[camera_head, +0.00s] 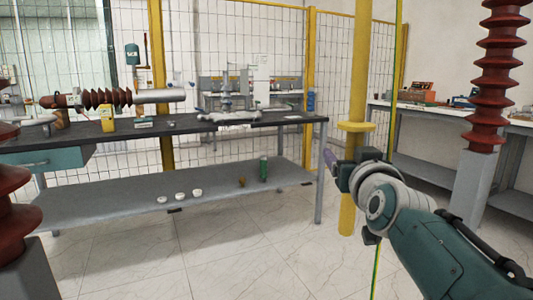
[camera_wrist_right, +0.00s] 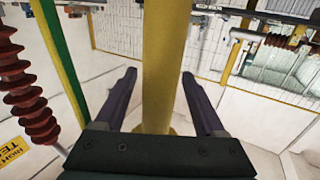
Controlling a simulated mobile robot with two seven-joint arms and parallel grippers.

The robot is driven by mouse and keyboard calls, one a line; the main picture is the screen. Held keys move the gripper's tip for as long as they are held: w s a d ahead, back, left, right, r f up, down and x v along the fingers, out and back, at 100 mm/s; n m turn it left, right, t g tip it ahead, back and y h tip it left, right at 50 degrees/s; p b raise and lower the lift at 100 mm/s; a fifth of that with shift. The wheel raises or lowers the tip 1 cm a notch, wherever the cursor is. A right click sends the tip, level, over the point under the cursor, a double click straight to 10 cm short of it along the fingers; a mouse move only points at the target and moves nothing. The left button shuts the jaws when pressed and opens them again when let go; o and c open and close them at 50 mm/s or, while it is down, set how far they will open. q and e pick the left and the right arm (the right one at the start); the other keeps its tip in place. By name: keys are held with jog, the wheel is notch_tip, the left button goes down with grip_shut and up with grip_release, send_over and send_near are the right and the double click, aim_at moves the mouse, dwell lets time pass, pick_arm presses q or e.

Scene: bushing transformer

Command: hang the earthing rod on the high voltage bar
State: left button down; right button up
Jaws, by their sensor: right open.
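The earthing rod is a thick yellow pole (camera_head: 359,70) with a round yellow collar (camera_head: 356,127), standing upright at centre right in the head view. A green-and-yellow cable (camera_head: 398,50) runs down beside it. My right gripper (camera_head: 336,162) is at the rod just below the collar and covers part of it. In the right wrist view the rod (camera_wrist_right: 164,45) passes between the two spread fingers of the right gripper (camera_wrist_right: 159,76); the fingers do not press on it. How deep it sits between them I cannot tell. My left gripper is not in view. I cannot make out the high voltage bar.
A dark-topped workbench (camera_head: 230,125) with a lower shelf (camera_head: 110,203) stands to the left. Red-brown ribbed insulators stand at the right (camera_head: 495,75) and left edge (camera_head: 12,205). A yellow-framed mesh fence (camera_head: 310,60) is behind. Tiled floor is open in front of the bench.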

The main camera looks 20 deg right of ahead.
jog(key=shift+f, duration=0.1)
jog(key=shift+s+a+p, duration=0.15)
jog(key=shift+s+p, duration=0.1)
jog(key=shift+p, duration=0.15)
jog(key=s+a+r+n+g+y+p, duration=0.2)
jog(key=s+a+g+p, duration=0.3)
jog(key=s, duration=0.7)
jog(key=s+a+r+n+g+y+p, duration=0.25)
jog(key=s+a+g+p, duration=0.2)
jog(key=s+p, duration=0.55)
jog(key=s+a+r+n+g+y+p, duration=0.25)
jog(key=s+a+g+p, duration=0.2)
jog(key=s, duration=0.95)
notch_tip(320, 180, up, 36)
jog(key=t+p, duration=0.1)
jog(key=p, duration=3.6)
jog(key=shift+w+a, duration=0.25)
jog(key=shift+w, duration=0.15)
